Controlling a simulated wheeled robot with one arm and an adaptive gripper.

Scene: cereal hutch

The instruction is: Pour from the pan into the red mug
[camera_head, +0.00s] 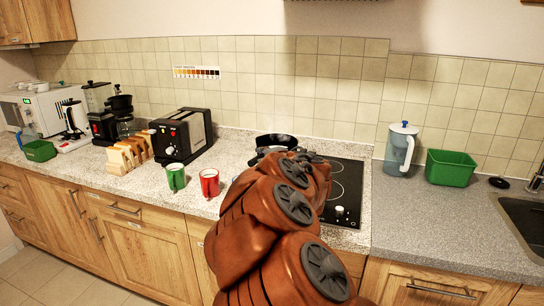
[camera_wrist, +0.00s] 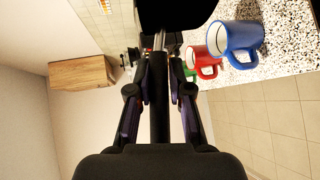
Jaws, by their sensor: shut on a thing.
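The red mug (camera_head: 209,183) stands upright on the counter left of the cooktop in the head view. It also shows in the wrist view (camera_wrist: 199,58), beside a blue mug (camera_wrist: 238,40). The black pan (camera_head: 275,141) is at the back of the cooktop area, partly hidden by my arm. In the wrist view, my gripper (camera_wrist: 160,65) is shut on the pan's dark handle (camera_wrist: 160,115), and the dark pan body (camera_wrist: 175,12) is at the top edge. The pan's contents are not visible. My arm hides the gripper in the head view.
A green mug (camera_head: 176,177) stands just left of the red mug. A toaster (camera_head: 182,134) and a rack of toast (camera_head: 128,153) are further left. The cooktop (camera_head: 345,185) is right of my arm. A pitcher (camera_head: 401,150) and a green bin (camera_head: 450,168) stand further right.

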